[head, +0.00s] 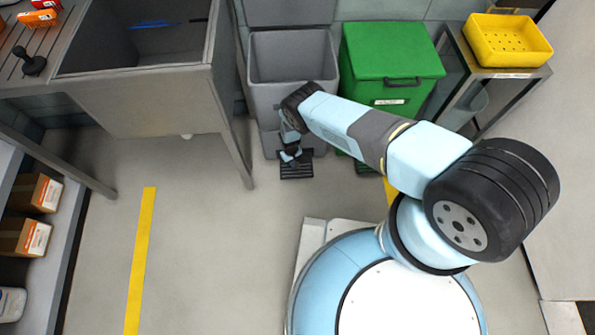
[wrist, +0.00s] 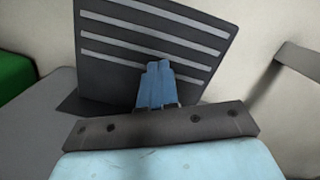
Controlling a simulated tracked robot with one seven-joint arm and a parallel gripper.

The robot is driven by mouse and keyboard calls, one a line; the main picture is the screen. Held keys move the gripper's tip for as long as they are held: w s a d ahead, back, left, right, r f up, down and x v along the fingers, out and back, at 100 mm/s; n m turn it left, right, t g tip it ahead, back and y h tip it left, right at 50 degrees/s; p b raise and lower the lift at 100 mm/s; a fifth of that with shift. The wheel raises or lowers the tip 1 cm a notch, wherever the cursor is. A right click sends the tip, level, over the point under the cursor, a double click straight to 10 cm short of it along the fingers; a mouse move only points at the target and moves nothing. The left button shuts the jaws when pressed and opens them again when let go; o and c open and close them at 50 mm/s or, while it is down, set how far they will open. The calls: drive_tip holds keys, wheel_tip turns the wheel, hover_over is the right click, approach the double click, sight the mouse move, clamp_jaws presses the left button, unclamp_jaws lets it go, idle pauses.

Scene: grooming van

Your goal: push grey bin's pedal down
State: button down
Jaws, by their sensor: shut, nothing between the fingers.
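The grey bin (head: 262,100) stands between the tub bench and the green bin in the head view. Its lid (head: 290,12) stands raised at the back and its inside shows open. Its dark ribbed pedal (head: 297,173) sticks out at the front near the floor. The pedal also fills the upper middle of the wrist view (wrist: 125,50), with pale stripes across it. My gripper (head: 290,157) is at the pedal, pointing down, with its blue fingers (wrist: 158,68) shut and empty over the pedal's surface. I cannot tell how firmly the tips touch.
The green bin (head: 392,50), lid shut, stands right of the grey bin. A steel tub bench (head: 150,100) with a leg (head: 237,160) is close on the left. A yellow basket (head: 508,40) sits on a stand at right. Open floor (head: 200,240) lies in front.

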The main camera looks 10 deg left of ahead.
wheel_tip(320, 180, up, 14)
drive_tip(key=w, duration=0.1)
drive_tip(key=shift+a+f, duration=0.2)
drive_tip(key=shift+a, duration=0.2)
idle(0.6)
idle(0.7)
